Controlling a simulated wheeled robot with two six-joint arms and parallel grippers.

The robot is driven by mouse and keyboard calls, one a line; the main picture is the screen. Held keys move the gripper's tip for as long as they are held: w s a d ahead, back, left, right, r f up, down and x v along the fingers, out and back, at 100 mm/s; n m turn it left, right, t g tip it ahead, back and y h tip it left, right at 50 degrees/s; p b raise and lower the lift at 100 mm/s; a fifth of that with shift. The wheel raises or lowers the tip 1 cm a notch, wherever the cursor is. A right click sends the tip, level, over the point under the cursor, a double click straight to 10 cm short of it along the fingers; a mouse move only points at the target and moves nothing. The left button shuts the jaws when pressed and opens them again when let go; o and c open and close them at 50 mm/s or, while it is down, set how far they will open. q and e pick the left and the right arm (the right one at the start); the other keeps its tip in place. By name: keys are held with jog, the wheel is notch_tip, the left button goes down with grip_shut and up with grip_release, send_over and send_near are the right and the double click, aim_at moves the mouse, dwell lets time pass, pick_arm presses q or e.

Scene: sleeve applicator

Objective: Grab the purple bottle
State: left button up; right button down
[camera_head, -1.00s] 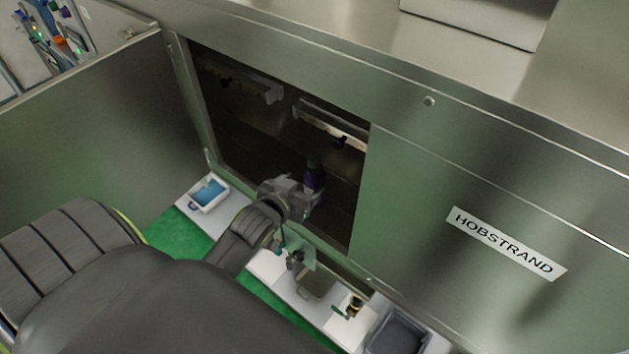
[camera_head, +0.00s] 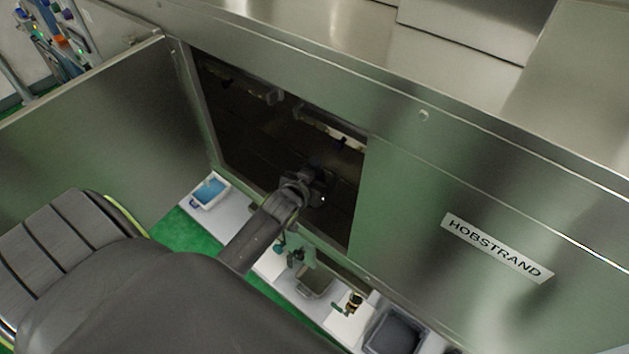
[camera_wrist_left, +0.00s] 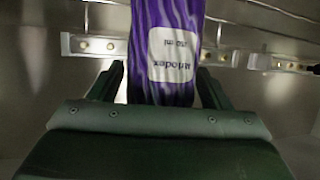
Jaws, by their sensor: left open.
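In the head view my left gripper (camera_head: 318,185) is inside the dark cabinet opening, and the bottle is mostly hidden there by the gripper and shadow. My right gripper is not in view.
The steel cabinet's open door (camera_head: 100,135) stands at left and a closed panel (camera_head: 450,200) is at right. Rail brackets (camera_head: 325,125) hang inside. Below the opening are a blue-filled tray (camera_head: 210,191), a small fitting (camera_head: 350,302) and a grey bin (camera_head: 393,332).

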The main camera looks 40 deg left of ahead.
pick_arm(q)
jog(key=shift+c, duration=0.2)
jog(key=c, duration=1.2)
